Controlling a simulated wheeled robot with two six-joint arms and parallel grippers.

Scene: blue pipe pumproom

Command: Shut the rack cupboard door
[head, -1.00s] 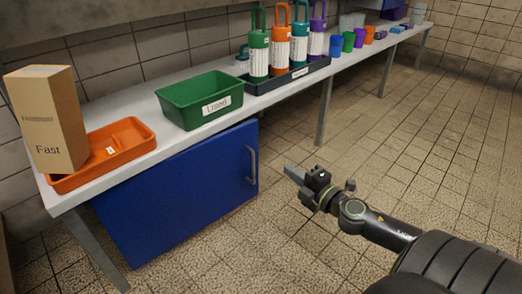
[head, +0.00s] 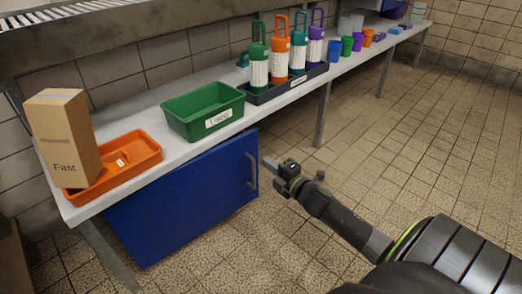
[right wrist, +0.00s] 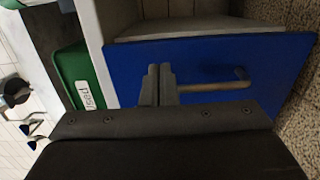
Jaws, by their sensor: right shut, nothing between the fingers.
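The blue rack cupboard door (head: 185,200) hangs under the front of the white bench. It looks ajar: in the right wrist view the door panel (right wrist: 225,60) stands out from a grey cupboard edge behind it. Its grey bar handle (head: 252,171) is near the door's right edge, upright in the head view. My right gripper (head: 268,161) is shut and empty, just right of the handle. In the right wrist view its fingertips (right wrist: 158,72) overlap one end of the handle (right wrist: 225,85); I cannot tell if they touch. My left gripper is out of view.
The bench carries an orange tray (head: 137,163) with a cardboard box (head: 62,135), a green bin (head: 180,107) and a dark tray of bottles (head: 262,96). A bench leg (head: 322,115) stands right of the door. The tiled floor (head: 380,150) is clear.

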